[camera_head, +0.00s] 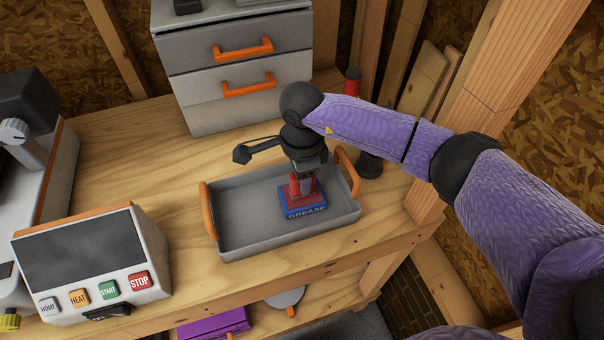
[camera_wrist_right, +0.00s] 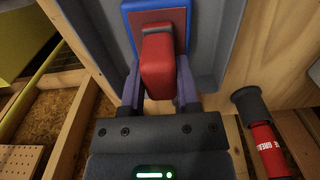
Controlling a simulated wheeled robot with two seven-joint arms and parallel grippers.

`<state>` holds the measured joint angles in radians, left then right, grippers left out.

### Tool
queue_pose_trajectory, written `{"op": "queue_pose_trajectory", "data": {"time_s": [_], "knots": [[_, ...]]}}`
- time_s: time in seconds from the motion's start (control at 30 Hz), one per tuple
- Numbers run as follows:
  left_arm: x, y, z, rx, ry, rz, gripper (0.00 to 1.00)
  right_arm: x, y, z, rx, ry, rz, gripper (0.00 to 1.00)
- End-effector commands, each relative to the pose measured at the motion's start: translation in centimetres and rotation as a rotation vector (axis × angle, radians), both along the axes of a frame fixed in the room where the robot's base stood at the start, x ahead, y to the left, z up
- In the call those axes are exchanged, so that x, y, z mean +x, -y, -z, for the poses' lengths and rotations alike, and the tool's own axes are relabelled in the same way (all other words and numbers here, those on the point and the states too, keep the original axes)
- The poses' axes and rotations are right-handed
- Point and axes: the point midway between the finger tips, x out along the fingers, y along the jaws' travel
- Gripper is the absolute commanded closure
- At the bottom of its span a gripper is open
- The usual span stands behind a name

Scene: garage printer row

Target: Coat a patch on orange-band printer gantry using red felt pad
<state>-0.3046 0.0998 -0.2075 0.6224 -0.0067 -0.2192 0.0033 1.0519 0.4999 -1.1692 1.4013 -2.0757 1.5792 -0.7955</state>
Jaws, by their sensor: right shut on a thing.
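The red felt pad (camera_head: 296,187) stands on a blue base labelled GREASE (camera_head: 306,212) inside the grey tray (camera_head: 236,245). My right gripper (camera_head: 306,174) reaches down over the tray and is shut on the red pad's upper part. In the right wrist view the red pad (camera_wrist_right: 157,62) sits between the two fingers, with the blue base (camera_wrist_right: 132,8) beyond it. Whether the pad touches the base is hard to tell. My left gripper is not in view. A gantry with an orange band cannot be made out.
A control box (camera_head: 90,262) with HOME, HEAT, START and STOP buttons stands at the front left. A grey drawer unit (camera_head: 240,105) stands behind the tray. A red and black tube (camera_wrist_right: 266,140) stands right of the tray. Wooden posts rise at the right.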

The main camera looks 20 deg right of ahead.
Motion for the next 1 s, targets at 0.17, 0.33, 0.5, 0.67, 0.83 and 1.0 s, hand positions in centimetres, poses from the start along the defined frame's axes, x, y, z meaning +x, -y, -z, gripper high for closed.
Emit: {"op": "queue_pose_trajectory", "data": {"time_s": [0.17,0.33,0.5,0.67,0.83,1.0], "knots": [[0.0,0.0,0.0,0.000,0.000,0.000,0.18,-0.1,0.0,0.2,-0.001,-0.003,0.000,1.00],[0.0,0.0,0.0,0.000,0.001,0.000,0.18,-0.1,0.0,0.2,-0.001,-0.004,0.000,1.00],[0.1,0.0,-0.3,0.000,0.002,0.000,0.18,-0.1,0.0,-0.2,-0.001,-0.005,-0.001,1.00],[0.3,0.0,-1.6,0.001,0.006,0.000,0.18,-0.1,0.0,-2.0,-0.001,-0.002,0.000,1.00],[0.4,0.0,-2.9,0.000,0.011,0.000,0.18,0.0,0.0,-4.0,-0.001,0.000,0.000,1.00],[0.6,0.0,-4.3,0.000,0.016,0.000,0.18,-0.1,0.0,-5.9,0.000,-0.001,0.000,1.00]]}}
